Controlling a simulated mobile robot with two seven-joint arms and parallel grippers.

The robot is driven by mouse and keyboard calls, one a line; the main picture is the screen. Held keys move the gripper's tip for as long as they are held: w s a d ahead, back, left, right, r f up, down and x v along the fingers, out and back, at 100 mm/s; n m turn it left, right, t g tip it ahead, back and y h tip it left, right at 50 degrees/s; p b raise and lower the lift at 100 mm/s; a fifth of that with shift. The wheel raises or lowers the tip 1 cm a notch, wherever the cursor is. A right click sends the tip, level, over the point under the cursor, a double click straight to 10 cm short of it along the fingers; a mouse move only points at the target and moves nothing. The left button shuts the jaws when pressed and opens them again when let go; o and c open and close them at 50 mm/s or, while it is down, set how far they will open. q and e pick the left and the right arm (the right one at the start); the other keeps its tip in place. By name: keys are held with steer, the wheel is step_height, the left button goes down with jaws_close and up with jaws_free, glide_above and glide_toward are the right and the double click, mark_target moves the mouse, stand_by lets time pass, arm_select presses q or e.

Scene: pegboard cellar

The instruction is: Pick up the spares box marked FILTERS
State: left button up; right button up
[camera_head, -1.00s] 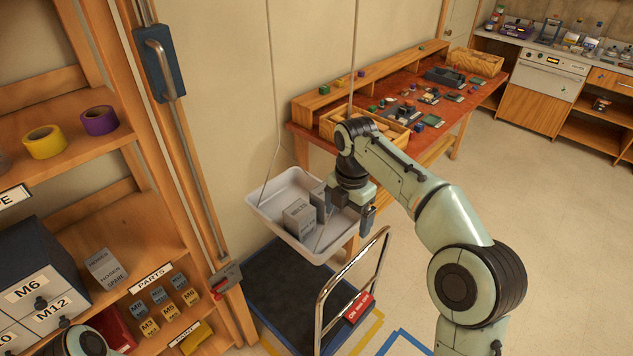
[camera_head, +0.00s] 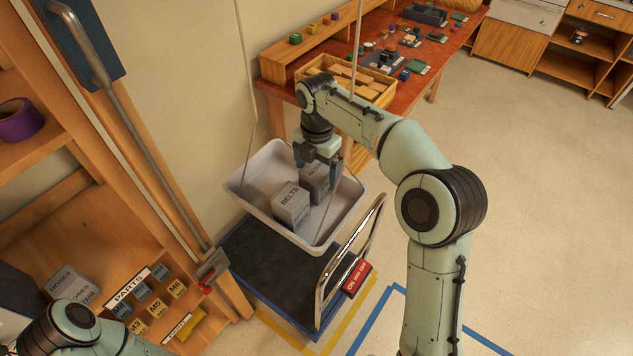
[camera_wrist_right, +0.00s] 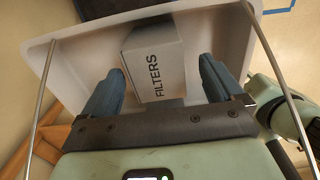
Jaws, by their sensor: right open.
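The grey spares box marked FILTERS (camera_wrist_right: 155,62) stands in a white hanging tray (camera_wrist_right: 35,60), its lettering readable in the right wrist view. In the head view the FILTERS box (camera_head: 316,186) is partly hidden by my right gripper (camera_head: 319,166). My right gripper (camera_wrist_right: 162,70) is open, with one finger on each side of the box and a gap at both sides. A second grey box marked BELTS (camera_head: 290,206) stands beside it in the tray (camera_head: 345,215). My left gripper is out of view; only part of that arm shows at the lower left.
The tray hangs on thin rods above a dark cart (camera_head: 262,275) with a metal handle (camera_head: 350,250). A wooden shelf (camera_head: 80,225) with small parts boxes stands at left. A red workbench (camera_head: 415,90) is behind. Floor at right is clear.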

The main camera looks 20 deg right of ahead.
steer(key=shift+w+f, duration=0.15)
steer(key=shift+f, duration=0.45)
steer(key=shift+f+b, duration=0.5)
steer(key=shift+f, duration=1.9)
steer(key=c, duration=1.1)
